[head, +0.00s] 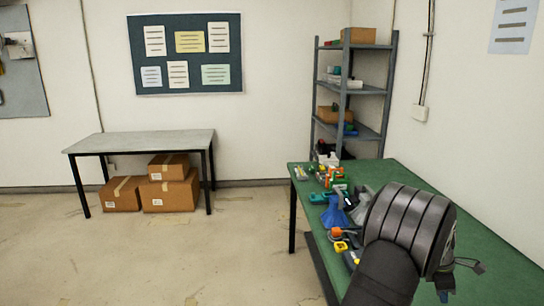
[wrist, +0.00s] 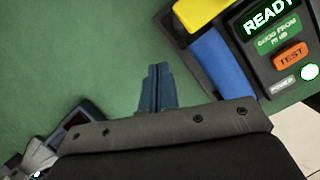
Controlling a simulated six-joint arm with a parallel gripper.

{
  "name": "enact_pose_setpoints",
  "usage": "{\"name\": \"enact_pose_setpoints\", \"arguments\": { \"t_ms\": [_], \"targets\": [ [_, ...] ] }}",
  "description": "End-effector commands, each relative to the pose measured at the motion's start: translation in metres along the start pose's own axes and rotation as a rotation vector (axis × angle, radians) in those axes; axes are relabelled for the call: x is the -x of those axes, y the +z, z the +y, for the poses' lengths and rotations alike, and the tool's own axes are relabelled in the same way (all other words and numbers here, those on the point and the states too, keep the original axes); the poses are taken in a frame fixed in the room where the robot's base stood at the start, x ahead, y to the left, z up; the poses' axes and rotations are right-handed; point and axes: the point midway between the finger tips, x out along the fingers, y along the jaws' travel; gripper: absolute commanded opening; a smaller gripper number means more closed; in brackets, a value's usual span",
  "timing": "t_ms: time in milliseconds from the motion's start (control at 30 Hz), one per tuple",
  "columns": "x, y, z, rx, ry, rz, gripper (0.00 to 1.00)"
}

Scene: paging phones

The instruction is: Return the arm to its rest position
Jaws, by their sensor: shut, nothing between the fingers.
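My gripper (wrist: 160,72) shows in the wrist view with its two blue-grey fingers pressed together and nothing between them. It is above the green tabletop (wrist: 90,60). In the head view a thick dark part of my arm, with grey ringed bands, covers the near right of the green table (head: 470,215); the fingers cannot be made out there. In the wrist view a dark device (wrist: 270,45) with a lit "READY" display and an orange "TEST" button lies to the right of the fingers, apart from them. No phone can be made out for certain.
Beside the device is a blue and yellow object (wrist: 222,62). A dark, partly cut-off item (wrist: 82,118) is at lower left. Several tools and a blue item (head: 335,213) crowd the table's left side. A shelf rack (head: 387,90) stands behind. The table's right part looks clear.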

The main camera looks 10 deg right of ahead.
Motion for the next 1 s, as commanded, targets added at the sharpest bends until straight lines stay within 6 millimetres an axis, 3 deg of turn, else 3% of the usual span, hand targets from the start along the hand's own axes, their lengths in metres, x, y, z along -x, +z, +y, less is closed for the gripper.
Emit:
{"name": "enact_pose_setpoints", "arguments": {
  "t_ms": [100,333,1000],
  "targets": [
    [0.013,0.019,-0.009,-0.088,-0.017,0.018,0.00],
    [0.030,0.041,-0.021,-0.204,-0.043,0.046,0.00],
    [0.035,0.047,-0.025,-0.239,-0.052,0.056,0.00]
  ]
}}
